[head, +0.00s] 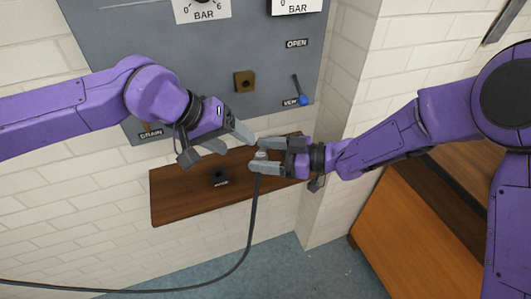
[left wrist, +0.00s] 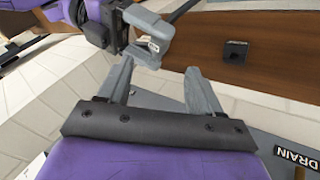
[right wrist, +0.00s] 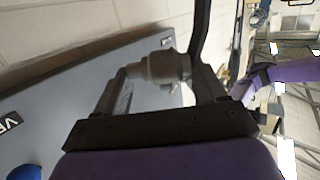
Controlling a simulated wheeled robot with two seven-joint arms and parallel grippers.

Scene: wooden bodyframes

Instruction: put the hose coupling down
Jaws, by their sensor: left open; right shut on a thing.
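The hose coupling (head: 262,155) is a small grey metal fitting with a dark hose (head: 252,215) hanging from it. My right gripper (head: 265,158) is shut on it and holds it in front of the wooden shelf (head: 175,200). In the right wrist view the coupling (right wrist: 160,68) sits between the fingers, with the hose (right wrist: 200,35) leading off upward. My left gripper (head: 238,140) is open and empty, just left of the coupling. In the left wrist view its fingers (left wrist: 160,85) are apart, with the right gripper (left wrist: 145,35) beyond them.
A black block (head: 219,178) sits on the shelf. Behind is a grey panel (head: 205,60) with gauges, a brass square fitting (head: 245,81) and a blue-tipped lever (head: 302,98). An orange-brown wooden cabinet (head: 410,235) stands at the lower right.

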